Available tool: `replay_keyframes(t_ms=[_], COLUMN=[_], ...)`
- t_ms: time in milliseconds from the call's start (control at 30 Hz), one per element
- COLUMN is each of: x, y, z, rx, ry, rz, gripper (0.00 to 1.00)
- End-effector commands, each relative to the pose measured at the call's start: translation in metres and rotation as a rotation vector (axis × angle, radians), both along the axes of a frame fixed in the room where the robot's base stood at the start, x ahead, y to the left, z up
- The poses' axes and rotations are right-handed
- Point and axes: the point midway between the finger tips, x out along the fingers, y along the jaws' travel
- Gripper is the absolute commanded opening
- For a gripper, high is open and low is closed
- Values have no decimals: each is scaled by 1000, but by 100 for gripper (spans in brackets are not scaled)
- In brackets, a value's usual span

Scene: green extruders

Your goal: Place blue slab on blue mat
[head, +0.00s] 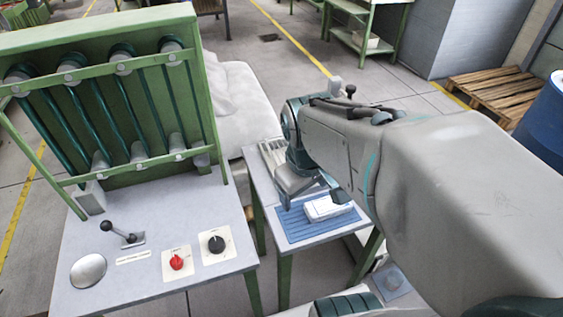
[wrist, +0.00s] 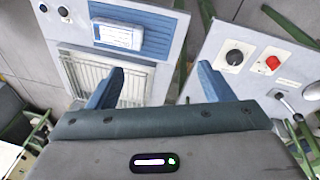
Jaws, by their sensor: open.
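The pale slab (head: 328,208), with a whitish top and bluish edges, lies flat on the ribbed blue mat (head: 292,229) on the small table. In the wrist view the slab (wrist: 118,36) rests within the mat (wrist: 158,44), towards its left part. My gripper (head: 313,190) is over the table, by the slab in the head picture. Its two blue fingers are spread apart with nothing between them in the wrist view (wrist: 158,83). The slab is apart from the fingers there. In the head view a finger covers part of the slab's edge.
A grey ribbed grate (wrist: 105,77) lies beside the mat on the same table. The green-framed console (head: 150,270) stands to the left, with a lever (head: 122,234), a red knob (head: 176,262) and a black knob (head: 216,244). A gap separates the two tables.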

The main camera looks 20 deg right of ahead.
Motion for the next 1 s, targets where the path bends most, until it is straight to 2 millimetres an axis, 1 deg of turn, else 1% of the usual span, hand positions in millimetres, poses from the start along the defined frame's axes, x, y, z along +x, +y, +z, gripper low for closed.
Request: replay_keyframes(t_ms=[33, 100, 200, 300, 1000], x=[-9, -18, -26, -31, -31], y=[8, 15, 21, 25, 25], z=[4, 7, 9, 10, 10], rx=[33, 80, 130, 156, 161], ry=[-29, -54, -74, -82, -82], rz=[-61, -147, -232, -277, -287], gripper=[74, 74, 74, 74, 74])
